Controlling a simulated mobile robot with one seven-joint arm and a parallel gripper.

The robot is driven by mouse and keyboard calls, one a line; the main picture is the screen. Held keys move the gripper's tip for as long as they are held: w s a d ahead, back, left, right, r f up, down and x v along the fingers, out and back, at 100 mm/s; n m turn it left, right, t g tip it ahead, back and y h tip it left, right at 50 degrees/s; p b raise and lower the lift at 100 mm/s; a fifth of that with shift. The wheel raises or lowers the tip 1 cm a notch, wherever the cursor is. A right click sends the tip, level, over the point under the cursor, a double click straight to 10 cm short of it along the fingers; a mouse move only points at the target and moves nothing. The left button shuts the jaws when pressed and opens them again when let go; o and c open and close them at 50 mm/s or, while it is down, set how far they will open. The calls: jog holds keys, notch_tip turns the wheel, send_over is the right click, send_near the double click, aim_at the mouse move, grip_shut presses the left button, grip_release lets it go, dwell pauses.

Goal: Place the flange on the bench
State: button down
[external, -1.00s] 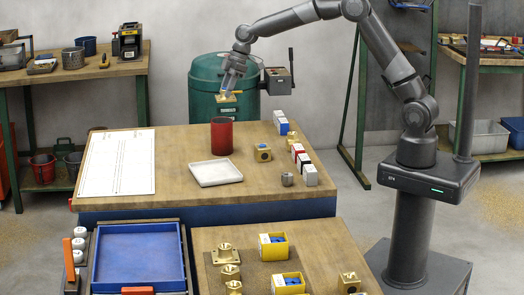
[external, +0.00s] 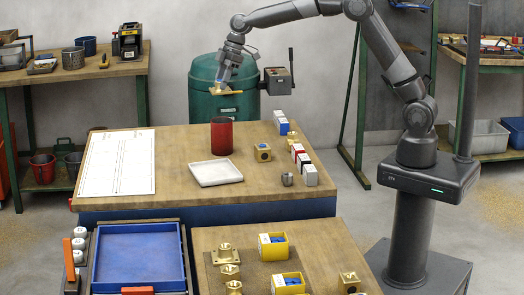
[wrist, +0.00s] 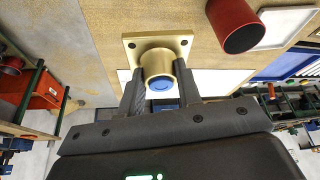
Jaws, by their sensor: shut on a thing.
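The brass flange has a square plate with corner holes and a round neck with blue in its middle. In the wrist view my gripper (wrist: 160,78) is shut on the neck of the flange (wrist: 184,46), one finger on each side. In the external view my gripper (external: 221,82) holds the flange (external: 227,92) up in the air, plate side down, beyond the far edge of the wooden bench (external: 265,182) as seen there. The green drum stands behind it in the picture. The bench top also shows in the wrist view (wrist: 110,14).
On the bench stand a red cylinder (external: 221,137), a white tray (external: 215,172), a white sheet (external: 117,162), a brass block (external: 263,153) and several small boxes at the right. A green drum (external: 205,80) stands behind.

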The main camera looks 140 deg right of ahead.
jog(key=w+a+n+y, duration=0.1)
jog(key=w+a+n, duration=0.3)
jog(key=w+a, duration=2.25)
jog(key=w+a+n+y, duration=0.1)
jog(key=w+a, duration=0.2)
jog(key=a, duration=0.8)
jog(key=w+a+n, duration=0.2)
jog(key=w+a, duration=0.2)
jog(key=a, duration=0.8)
jog(key=w+a+n+y, duration=0.1)
jog(key=w+a, duration=0.2)
jog(key=a, duration=0.8)
notch_tip(320, 180, down, 13)
jog(key=w+a+f, duration=0.1)
jog(key=a+f, duration=0.1)
jog(key=a, duration=0.1)
jog(key=w+a+f, duration=0.2)
jog(key=a, duration=0.1)
jog(key=w+a+f, duration=0.1)
jog(key=a+f, duration=0.1)
jog(key=a, duration=0.1)
jog(key=shift+w+a+f, duration=0.1)
jog(key=shift+w+a, duration=0.05)
jog(key=shift+a, duration=0.2)
jog(key=shift+w+a+f, duration=0.15)
jog(key=shift+a+f, duration=0.1)
jog(key=shift+a, duration=0.05)
jog(key=shift+f, duration=1.9)
jog(key=shift+f, duration=0.15)
